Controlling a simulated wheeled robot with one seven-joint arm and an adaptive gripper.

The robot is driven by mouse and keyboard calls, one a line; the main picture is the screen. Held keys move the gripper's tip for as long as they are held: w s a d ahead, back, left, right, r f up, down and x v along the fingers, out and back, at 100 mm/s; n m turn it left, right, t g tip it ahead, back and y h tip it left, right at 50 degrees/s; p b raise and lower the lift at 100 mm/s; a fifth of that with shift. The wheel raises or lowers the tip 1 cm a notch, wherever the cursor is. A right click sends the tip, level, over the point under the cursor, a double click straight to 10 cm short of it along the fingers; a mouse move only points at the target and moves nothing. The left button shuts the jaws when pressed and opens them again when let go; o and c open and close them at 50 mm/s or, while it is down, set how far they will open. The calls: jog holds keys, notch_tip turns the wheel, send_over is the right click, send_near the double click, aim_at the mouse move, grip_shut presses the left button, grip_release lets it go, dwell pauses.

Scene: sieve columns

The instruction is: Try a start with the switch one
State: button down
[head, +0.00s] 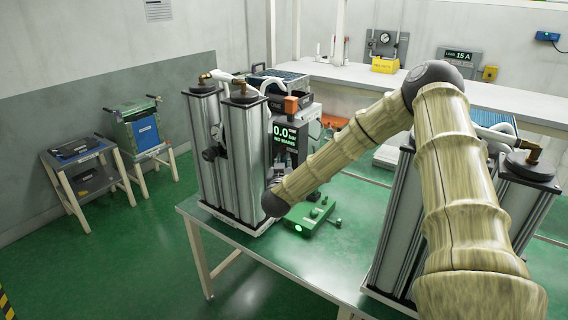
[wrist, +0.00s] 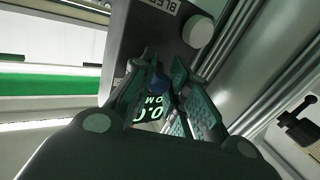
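The control box (head: 293,140) stands on the table behind the left columns, its display reading 0.0 bar, NO MAINS. In the wrist view the box (wrist: 142,40) shows a label that seems to read BLEED, a pale round knob (wrist: 198,31) and part of the glowing display (wrist: 152,108). My gripper (wrist: 164,66) points at this box with its fingers apart. A small blue knob (wrist: 158,84) shows between the fingers; I cannot tell if they touch it.
Tall metal columns (head: 246,155) stand close left of the box; more (head: 392,235) stand at the right. The table front (head: 270,255) is clear. A bench (head: 345,73) runs along the back wall.

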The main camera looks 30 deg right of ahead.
aim_at(283, 156)
jog(key=shift+w+a+f+m+g+h+b, duration=0.1)
jog(key=shift+m+g+h+b, duration=0.2)
jog(key=shift+h+b, duration=0.1)
jog(key=m+g+h+b, duration=0.2)
jog(key=g, duration=0.1)
jog(key=w+a+m+g+h+b, duration=0.1)
jog(key=shift+w+h, duration=0.1)
jog(key=shift+h, duration=0.2)
jog(key=shift+w+a+m+g+h+b, duration=0.1)
jog(key=shift+w+m+g+h+b, duration=0.2)
jog(key=shift+m+g, duration=0.45)
jog(key=shift+w+a+m+g+h+b, duration=0.1)
jog(key=shift+m+g+h+b, duration=0.35)
jog(key=shift+g, duration=0.45)
jog(key=shift+w+a+m+g+h+b, duration=0.15)
jog(key=shift+m+g+h+b, duration=0.1)
jog(key=shift+m+g, duration=0.55)
jog(key=shift+d+g, duration=0.1)
jog(key=shift+g, duration=0.25)
jog(key=c, duration=1.3)
grip_release()
jog(key=shift+c, duration=0.2)
jog(key=v, duration=1.2)
